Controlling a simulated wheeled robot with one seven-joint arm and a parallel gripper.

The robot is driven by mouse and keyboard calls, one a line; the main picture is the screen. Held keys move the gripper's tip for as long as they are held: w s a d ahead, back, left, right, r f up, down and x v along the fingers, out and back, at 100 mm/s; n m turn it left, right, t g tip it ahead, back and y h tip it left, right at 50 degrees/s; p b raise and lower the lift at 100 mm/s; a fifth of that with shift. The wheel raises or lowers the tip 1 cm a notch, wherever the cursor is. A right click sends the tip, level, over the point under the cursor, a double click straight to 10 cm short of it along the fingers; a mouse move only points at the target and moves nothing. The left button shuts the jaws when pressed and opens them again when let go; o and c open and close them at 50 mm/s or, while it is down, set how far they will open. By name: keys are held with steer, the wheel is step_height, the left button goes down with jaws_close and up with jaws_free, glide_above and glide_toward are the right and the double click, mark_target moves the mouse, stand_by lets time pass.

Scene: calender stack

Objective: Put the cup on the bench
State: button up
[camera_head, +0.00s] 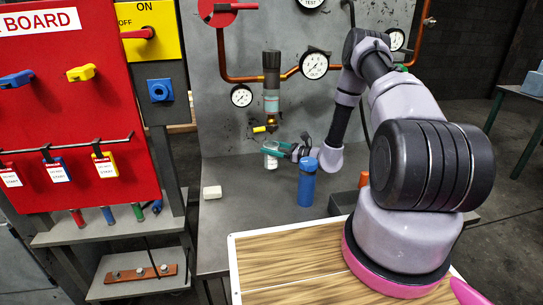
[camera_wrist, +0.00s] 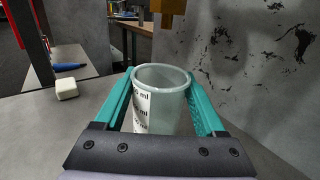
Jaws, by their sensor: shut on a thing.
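A clear cup (camera_wrist: 163,96) with printed ml markings stands upright between the two teal fingers of my gripper (camera_wrist: 160,90) in the wrist view. The fingers press on it from both sides. In the head view the cup (camera_head: 270,153) is small and pale, below the yellow-handled valve, and my gripper (camera_head: 282,150) reaches it from the right. The grey bench (camera_head: 245,205) lies under it. I cannot tell whether the cup's base touches the bench, since the gripper hides it in the wrist view.
A blue cylinder (camera_head: 307,183) stands on the bench right of the cup. A white block (camera_head: 212,192) lies to the left. Copper pipes, gauges and a valve (camera_head: 270,122) hang on the grey back panel just above the cup. The bench between the block and cylinder is clear.

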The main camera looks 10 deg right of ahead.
steer(key=shift+f, duration=1.65)
steer(key=shift+f, duration=0.1)
steer(key=o, duration=1.3)
steer(key=v, duration=0.7)
steer(key=shift+s+d, duration=0.2)
steer(key=shift+r, duration=0.2)
